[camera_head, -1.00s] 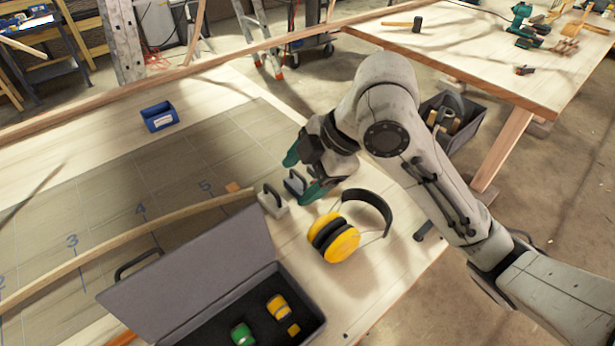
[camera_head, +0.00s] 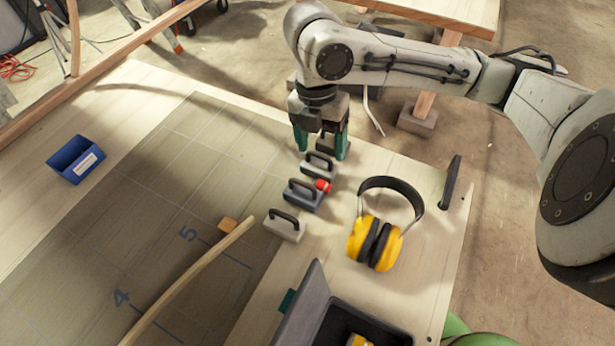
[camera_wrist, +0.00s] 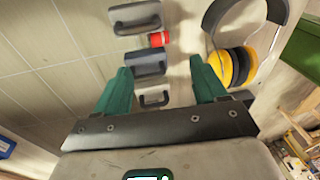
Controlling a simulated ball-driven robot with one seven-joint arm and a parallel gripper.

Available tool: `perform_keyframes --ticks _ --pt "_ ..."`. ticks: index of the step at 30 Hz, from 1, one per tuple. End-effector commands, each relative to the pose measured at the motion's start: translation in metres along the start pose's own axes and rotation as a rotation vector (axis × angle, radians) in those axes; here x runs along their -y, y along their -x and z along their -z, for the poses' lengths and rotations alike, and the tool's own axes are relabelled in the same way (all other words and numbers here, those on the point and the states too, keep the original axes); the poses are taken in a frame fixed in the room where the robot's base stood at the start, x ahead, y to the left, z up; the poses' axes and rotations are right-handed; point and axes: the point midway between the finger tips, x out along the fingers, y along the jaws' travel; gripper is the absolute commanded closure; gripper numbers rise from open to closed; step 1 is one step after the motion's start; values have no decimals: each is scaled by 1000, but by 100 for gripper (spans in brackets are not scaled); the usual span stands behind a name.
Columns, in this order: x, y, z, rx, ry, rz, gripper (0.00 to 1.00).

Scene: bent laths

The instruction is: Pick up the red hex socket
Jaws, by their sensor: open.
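The red hex socket (camera_head: 323,186) is small and bright red, beside the right end of the dark middle handled block (camera_head: 301,198) on the table. It also shows in the wrist view (camera_wrist: 159,39), close to the top and middle blocks, ahead of and between the fingertips. My gripper (camera_head: 322,150) points down over the far handled block (camera_head: 318,167), slightly beyond the socket. Its green fingers are apart with nothing held, as the wrist view also shows (camera_wrist: 160,72).
A light grey handled block (camera_head: 284,226) stands nearer. Yellow-black earmuffs (camera_head: 375,242) lie right of the socket. An open dark case (camera_head: 345,318) is in front, a blue bin (camera_head: 75,158) at left. A curved lath (camera_head: 185,285) lies at lower left.

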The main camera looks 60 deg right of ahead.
Motion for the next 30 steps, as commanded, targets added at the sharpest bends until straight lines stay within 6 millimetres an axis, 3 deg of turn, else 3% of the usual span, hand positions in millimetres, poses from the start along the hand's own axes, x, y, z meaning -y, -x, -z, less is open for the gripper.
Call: perform_keyframes --ticks 9,17,25,30 --pt "2 -44 0 -3 -1 6 29" --pt "1 -62 0 -3 -1 5 29" --pt "-1 -99 0 -2 -1 5 29" --pt "-1 -107 0 -1 0 4 29"
